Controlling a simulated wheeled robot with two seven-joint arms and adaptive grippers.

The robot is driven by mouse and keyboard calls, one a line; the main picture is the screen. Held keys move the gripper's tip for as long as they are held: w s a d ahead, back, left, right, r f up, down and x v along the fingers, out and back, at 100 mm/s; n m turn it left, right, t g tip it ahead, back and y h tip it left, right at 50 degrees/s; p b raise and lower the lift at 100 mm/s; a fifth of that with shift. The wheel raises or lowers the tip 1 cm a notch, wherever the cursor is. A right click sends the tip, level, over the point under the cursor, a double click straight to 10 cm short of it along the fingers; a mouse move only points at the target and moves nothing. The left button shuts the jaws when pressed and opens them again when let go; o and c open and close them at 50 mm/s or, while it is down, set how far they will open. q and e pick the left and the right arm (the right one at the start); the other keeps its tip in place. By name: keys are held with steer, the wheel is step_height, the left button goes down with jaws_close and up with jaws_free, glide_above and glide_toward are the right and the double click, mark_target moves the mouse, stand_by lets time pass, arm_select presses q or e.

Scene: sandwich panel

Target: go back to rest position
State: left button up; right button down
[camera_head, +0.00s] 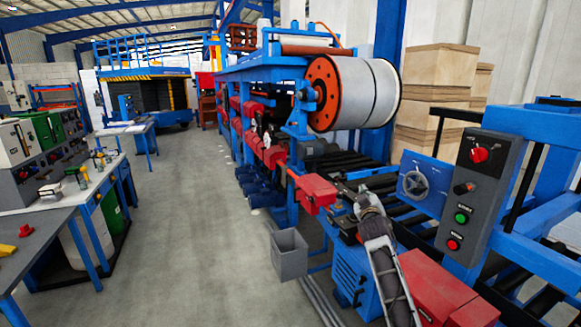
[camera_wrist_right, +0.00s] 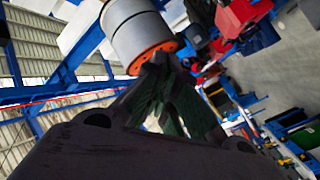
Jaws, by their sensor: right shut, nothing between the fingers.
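My right arm comes in from the bottom right of the head view, with its dark gripper (camera_head: 346,190) in front of the blue machine line. In the right wrist view the dark green-grey fingers of this gripper (camera_wrist_right: 162,62) are together with nothing between them. They appear in front of a large grey roll with an orange end. My left gripper and left arm do not show in either view.
A control panel (camera_head: 480,190) with a red knob and buttons stands right of my arm. Red boxes (camera_head: 440,290) lie below it. A grey bin (camera_head: 289,254) stands on the floor to the left. Workbenches (camera_head: 50,210) line the far left, with clear floor (camera_head: 190,230) between.

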steer(key=s+a+f+m+g+y, duration=0.1)
steer(key=a+f+g+y, duration=0.1)
steer(key=f, duration=1.4)
steer(key=s+a+f+g+y, duration=0.1)
steer(key=s+a+f+g, duration=0.1)
steer(key=f, duration=1.3)
steer(key=s+f+m+g, duration=0.1)
steer(key=s+f, duration=0.4)
steer(key=f, duration=0.4)
steer(key=s+f+g, duration=0.2)
steer(key=s+f, duration=0.4)
steer(key=f, duration=0.2)
steer(key=s+f+m+g, duration=0.1)
steer(key=s+f, duration=0.4)
steer(key=f, duration=0.4)
steer(key=s+d+f+g, duration=0.1)
steer(key=s+f+g, duration=0.1)
steer(key=s+f, duration=0.85)
steer(key=s+d+f+g, duration=0.1)
steer(key=s+f+g, duration=0.3)
steer(key=s, duration=1.2)
steer(key=s+d+f+g, duration=0.1)
steer(key=s+f, duration=0.8)
steer(key=s, duration=0.4)
steer(key=s+f+g, duration=0.2)
steer(key=s, duration=1.6)
steer(key=shift+s+d, duration=0.25)
steer(key=shift+d, duration=0.05)
